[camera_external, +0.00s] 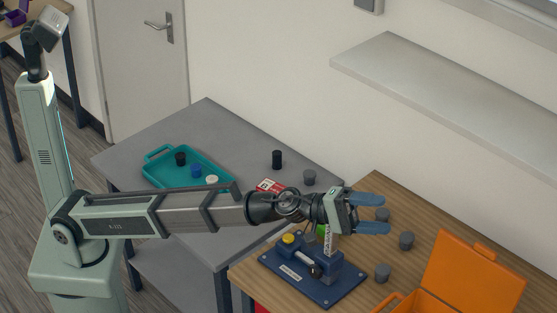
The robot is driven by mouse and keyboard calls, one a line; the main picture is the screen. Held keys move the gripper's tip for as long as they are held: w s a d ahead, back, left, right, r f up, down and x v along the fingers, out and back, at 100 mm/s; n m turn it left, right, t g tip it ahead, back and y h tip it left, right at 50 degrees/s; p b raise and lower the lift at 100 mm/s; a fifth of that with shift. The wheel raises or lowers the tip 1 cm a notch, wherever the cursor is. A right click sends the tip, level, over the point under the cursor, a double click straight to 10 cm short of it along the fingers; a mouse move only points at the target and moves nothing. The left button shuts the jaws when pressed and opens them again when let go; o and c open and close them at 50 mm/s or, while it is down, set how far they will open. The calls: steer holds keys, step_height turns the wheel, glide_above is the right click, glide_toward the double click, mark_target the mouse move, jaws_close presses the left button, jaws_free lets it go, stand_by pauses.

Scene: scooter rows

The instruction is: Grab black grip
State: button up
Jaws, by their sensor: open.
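A tall black cylinder (277,159), which looks like the black grip, stands upright on the grey table (207,112) near its back right side. A shorter black piece (181,158) sits in the teal tray (150,171); I cannot tell for sure which of the two is the grip. My gripper (386,214) has blue fingers, spread apart with nothing between them. It is held above the wooden table, to the right of the tall black cylinder and well apart from it.
The tray also holds a blue piece (196,171) and a white piece (212,180). A red-and-white box (269,186) is near my arm. A navy fixture (325,292) and an orange case (470,275) stand on the wooden table (375,180), with several grey cylinders (406,240).

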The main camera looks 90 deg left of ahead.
steer(key=w+a+r+t+y, duration=0.1)
steer(key=w+a+r, duration=0.1)
steer(key=a+r, duration=0.75)
steer(key=w+a+f+m+g+y, duration=0.15)
steer(key=w+a+f, duration=0.25)
steer(key=a+f, duration=0.45)
steer(key=w+a+f+m+g+y, duration=0.15)
steer(key=w+a+f+g, duration=0.35)
steer(key=a, duration=0.7)
steer(key=s+a+f+n+g+y, duration=0.1)
steer(key=a+f+y, duration=0.1)
steer(key=a+f, duration=0.6)
steer(key=s+a+f+n+g+y, duration=0.1)
steer(key=s+a+f+y, duration=0.1)
steer(key=a+f, duration=0.6)
steer(key=n+g+y, duration=0.2)
steer(key=n+g, duration=0.2)
steer(key=g, duration=0.7)
glide_above(277, 152)
step_height(277, 152, down, 20)
steer(key=f, duration=0.8)
steer(key=shift+w, duration=0.2)
steer(key=shift+s+f, duration=0.15)
steer(key=shift+f, duration=2.35)
steer(key=c, duration=1.1)
